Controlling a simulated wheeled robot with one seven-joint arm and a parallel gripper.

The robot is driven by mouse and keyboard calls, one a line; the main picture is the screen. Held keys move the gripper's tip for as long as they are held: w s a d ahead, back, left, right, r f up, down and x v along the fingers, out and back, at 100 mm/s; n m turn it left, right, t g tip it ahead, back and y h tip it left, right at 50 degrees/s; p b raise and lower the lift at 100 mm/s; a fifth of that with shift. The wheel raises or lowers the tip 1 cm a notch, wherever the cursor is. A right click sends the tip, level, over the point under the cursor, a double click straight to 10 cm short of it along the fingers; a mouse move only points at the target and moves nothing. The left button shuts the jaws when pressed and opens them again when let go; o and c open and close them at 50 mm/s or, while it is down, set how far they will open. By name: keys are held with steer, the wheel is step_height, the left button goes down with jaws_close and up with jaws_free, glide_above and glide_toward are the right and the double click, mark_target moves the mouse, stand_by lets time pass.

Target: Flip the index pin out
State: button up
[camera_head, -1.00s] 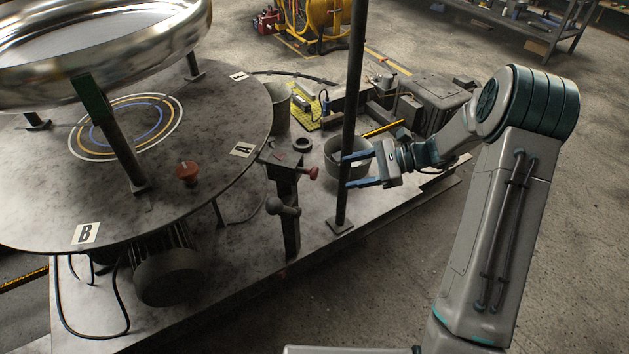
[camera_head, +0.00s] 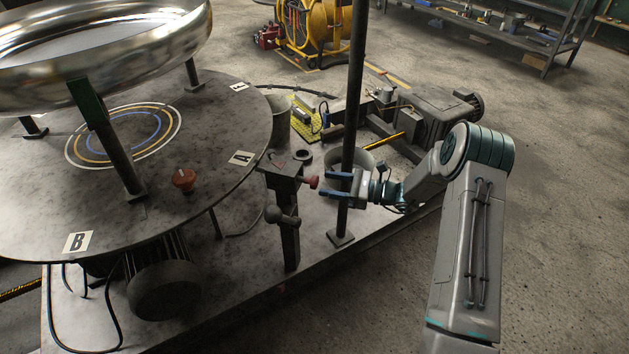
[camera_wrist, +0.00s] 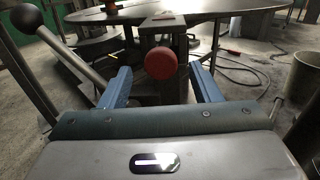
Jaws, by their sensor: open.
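The index pin shows as a red knob (camera_head: 311,182) on the right side of a dark post head (camera_head: 281,172) beside the round turntable (camera_head: 215,185). My gripper (camera_head: 328,184) is open, its two blue fingers pointing left toward the knob. In the wrist view the red knob (camera_wrist: 160,63) lies centred beyond and between the open fingers (camera_wrist: 160,85). I see no contact between the fingers and the knob. The pin's shaft is hidden behind the knob in the wrist view.
A dark vertical pole (camera_head: 351,110) stands close to my gripper. A ball-ended lever (camera_head: 273,214) sits on the post below the knob, and it shows large at left in the wrist view (camera_wrist: 27,19). A grey bucket (camera_head: 362,158) stands behind my gripper.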

mark_target(317, 182)
steer(key=a, duration=0.2)
steer(key=w+a, duration=0.1)
steer(key=a, duration=0.2)
